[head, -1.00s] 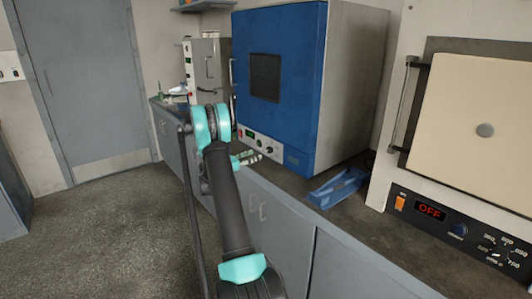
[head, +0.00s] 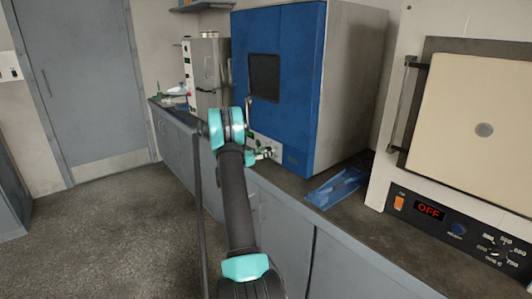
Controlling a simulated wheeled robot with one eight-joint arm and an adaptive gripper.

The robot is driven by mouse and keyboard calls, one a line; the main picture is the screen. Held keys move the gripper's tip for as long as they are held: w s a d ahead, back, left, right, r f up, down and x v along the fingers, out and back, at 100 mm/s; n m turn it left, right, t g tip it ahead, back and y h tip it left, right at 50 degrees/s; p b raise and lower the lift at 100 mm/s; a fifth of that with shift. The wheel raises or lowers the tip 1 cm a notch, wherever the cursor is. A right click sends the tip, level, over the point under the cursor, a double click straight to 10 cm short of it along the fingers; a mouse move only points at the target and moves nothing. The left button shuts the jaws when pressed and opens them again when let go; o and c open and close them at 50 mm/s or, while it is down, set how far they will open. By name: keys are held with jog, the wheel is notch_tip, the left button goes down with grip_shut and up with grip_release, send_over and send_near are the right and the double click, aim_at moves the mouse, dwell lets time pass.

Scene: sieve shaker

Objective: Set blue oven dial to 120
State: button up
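The blue oven (head: 290,70) stands on the counter in the middle of the head view, its door shut. Its pale control panel (head: 276,146) runs along the bottom of the front, largely covered by my arm and gripper. The dial cannot be made out clearly, and its setting cannot be read. My gripper (head: 266,153) is at the panel, in front of its right part. It is small and partly behind my arm, so I cannot tell whether its fingers are open or shut, or whether they touch the dial.
A blue tray-like object (head: 338,188) lies on the counter (head: 375,225) right of the oven. A cream-door furnace (head: 470,120) with a lit "OFF" display (head: 429,210) stands at the right. A grey appliance (head: 207,72) stands behind left. Floor (head: 110,230) at left is clear.

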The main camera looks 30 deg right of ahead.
jog(key=c, duration=0.9)
